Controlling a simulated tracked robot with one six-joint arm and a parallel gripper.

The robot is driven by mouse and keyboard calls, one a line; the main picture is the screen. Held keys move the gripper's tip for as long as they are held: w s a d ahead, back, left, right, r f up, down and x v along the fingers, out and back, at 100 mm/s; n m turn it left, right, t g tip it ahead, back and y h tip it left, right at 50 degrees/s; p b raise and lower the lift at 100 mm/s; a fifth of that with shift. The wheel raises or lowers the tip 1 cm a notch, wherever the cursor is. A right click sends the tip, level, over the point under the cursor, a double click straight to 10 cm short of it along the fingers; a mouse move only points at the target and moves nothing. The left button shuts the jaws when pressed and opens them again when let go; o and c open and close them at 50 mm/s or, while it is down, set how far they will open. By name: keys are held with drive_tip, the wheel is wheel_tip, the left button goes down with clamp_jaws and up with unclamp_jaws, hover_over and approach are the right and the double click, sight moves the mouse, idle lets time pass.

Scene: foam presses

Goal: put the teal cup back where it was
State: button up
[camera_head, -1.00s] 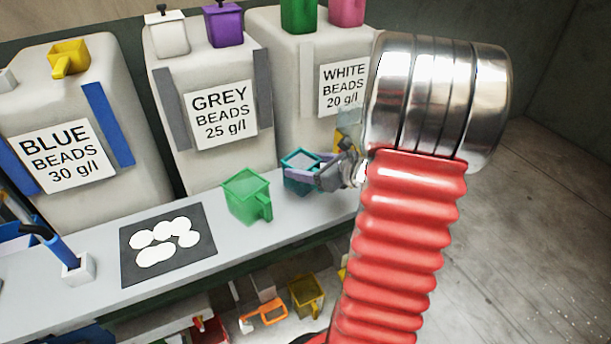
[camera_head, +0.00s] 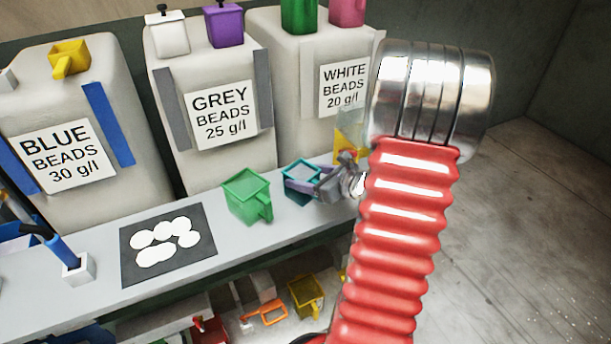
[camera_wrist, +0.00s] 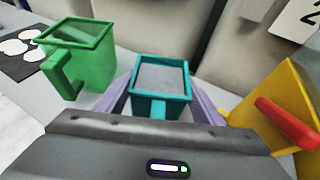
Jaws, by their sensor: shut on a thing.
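The teal cup (camera_head: 301,174) is over the grey shelf in front of the grey and white bead bins, right of the green cup. In the wrist view the teal cup (camera_wrist: 161,80) shows its open square top, with grey inside, and its handle towards me. My gripper (camera_head: 312,184) is shut on the teal cup, its purple fingers on either side; they also show in the wrist view (camera_wrist: 160,95). The cup looks roughly upright. I cannot tell whether its base touches the shelf.
The green cup (camera_head: 247,195) stands close on the left. A yellow container with a red handle (camera_wrist: 284,108) stands close on the right. A dark mat with white discs (camera_head: 168,243) lies further left on the shelf (camera_head: 95,278).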

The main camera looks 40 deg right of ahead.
drive_tip(key=o, duration=1)
drive_tip(key=shift+o, duration=0.2)
drive_tip(key=shift+s+d+r, duration=0.15)
drive_tip(key=shift+s+r, duration=0.1)
drive_tip(key=shift+s, duration=0.2)
drive_tip(key=a+v, duration=0.1)
drive_tip(key=v, duration=1)
drive_tip(key=shift+d, duration=0.4)
